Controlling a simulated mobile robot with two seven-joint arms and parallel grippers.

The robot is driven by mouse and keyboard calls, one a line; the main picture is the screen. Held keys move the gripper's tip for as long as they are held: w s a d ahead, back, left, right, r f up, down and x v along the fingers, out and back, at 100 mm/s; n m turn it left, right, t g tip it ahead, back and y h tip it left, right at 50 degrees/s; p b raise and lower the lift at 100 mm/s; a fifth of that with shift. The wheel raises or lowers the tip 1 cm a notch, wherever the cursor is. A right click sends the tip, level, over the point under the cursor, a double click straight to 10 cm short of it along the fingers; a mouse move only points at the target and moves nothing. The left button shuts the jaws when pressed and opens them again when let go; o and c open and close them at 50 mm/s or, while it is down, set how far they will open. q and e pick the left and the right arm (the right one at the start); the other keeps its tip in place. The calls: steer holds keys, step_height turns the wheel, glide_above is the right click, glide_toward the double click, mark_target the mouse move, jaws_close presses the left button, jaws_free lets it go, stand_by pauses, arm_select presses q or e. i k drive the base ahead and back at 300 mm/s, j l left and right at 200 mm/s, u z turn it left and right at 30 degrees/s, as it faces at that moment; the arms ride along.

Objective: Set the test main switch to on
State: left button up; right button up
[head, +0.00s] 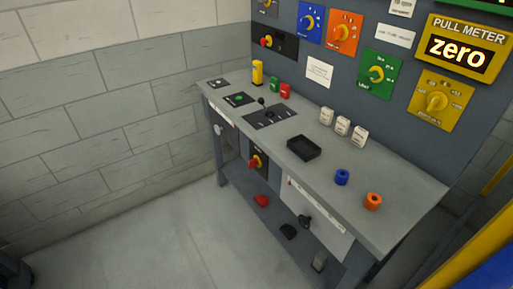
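Two red-and-yellow rotary switches show in the head view. One red-and-yellow switch (266,41) sits on a black plate on the upright panel at the back left. The other red-and-yellow switch (255,162) sits on a dark plate on the bench front, below the worktop. Their labels are too small to read, so I cannot tell which is the test main switch, nor their settings. Neither of my grippers is recognisable in view.
The grey bench (405,215) holds a black tray (303,148), a black lever plate (270,117) and several small coloured parts. A yellow meter (460,50) reads "zero". Loose parts lie on the lower shelf. The floor (170,245) before the bench is clear.

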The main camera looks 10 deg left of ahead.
mark_target(252, 162)
steer(key=i+j+z, duration=0.15)
steer(key=i, duration=0.3)
steer(key=i+j+z, duration=0.15)
steer(key=i+j, duration=0.3)
